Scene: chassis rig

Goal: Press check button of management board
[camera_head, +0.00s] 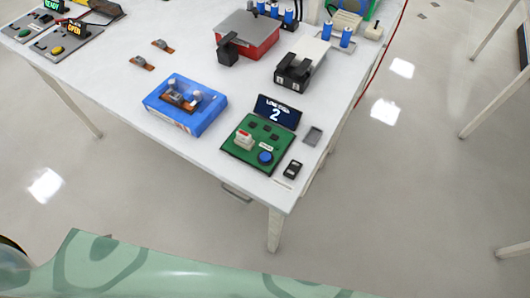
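A green board (239,159) lies near the front corner of the white table and looks like the management board. A dark display (277,112) stands at its back edge, showing a large "2" under a line of small text. A round blue button (265,157) sits on the board's front right part. A white and red part (243,140) sits on its left side, with small dark parts behind. I cannot read a check label. Neither of my grippers is in view, and nothing touches the board.
A blue box (205,118) holding parts stands left of the board on the white table (120,93). A red and grey box (262,38) and a white and black device (302,62) stand behind. A small black item (292,169) lies right of the board.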

